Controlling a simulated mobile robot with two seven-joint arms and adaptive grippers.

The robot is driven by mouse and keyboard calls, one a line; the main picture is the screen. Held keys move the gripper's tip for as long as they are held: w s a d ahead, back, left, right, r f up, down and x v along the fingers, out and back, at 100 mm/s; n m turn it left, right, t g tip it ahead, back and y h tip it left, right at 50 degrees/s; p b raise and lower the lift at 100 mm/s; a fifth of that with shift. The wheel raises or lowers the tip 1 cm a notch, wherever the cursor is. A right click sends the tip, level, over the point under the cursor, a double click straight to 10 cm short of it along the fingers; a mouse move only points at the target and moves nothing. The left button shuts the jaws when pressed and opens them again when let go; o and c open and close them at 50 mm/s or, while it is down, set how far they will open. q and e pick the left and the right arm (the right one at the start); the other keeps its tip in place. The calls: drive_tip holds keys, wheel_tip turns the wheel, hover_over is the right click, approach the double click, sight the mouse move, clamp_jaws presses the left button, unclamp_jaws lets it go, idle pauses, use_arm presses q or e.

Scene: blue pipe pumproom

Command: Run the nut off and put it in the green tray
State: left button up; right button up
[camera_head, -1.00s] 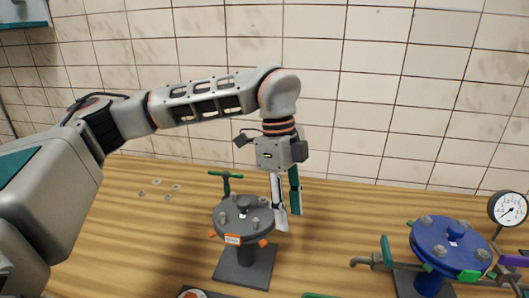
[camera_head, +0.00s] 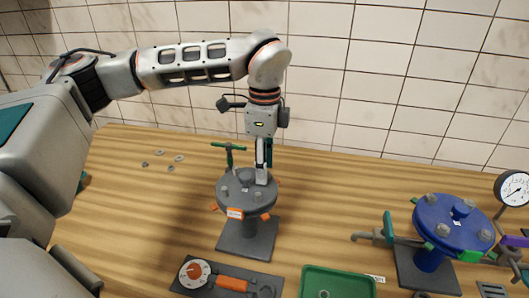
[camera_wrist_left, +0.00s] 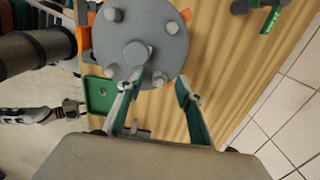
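A grey round flange (camera_head: 232,195) with several bolts and nuts around its rim stands on a dark base. My left gripper (camera_head: 262,176) points down at the right part of the flange top. In the left wrist view its fingers (camera_wrist_left: 160,82) are spread, one on each side of a rim nut (camera_wrist_left: 158,78), with no visible grip on it. The green tray (camera_head: 309,272) lies at the bottom of the head view, partly cut off, with a small round item in it; it also shows in the left wrist view (camera_wrist_left: 98,84). What looks like my right gripper (camera_wrist_left: 72,108) is small near the tray.
A blue flange (camera_head: 450,222) with a valve and gauge (camera_head: 513,187) stands at right. A dark panel (camera_head: 205,289) with a dial and orange part lies in front. A green T-handle (camera_head: 229,152) rises behind the grey flange. Several small washers or nuts lie at back left.

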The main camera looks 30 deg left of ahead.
use_arm(q)
drive_tip(key=shift+f, duration=0.3)
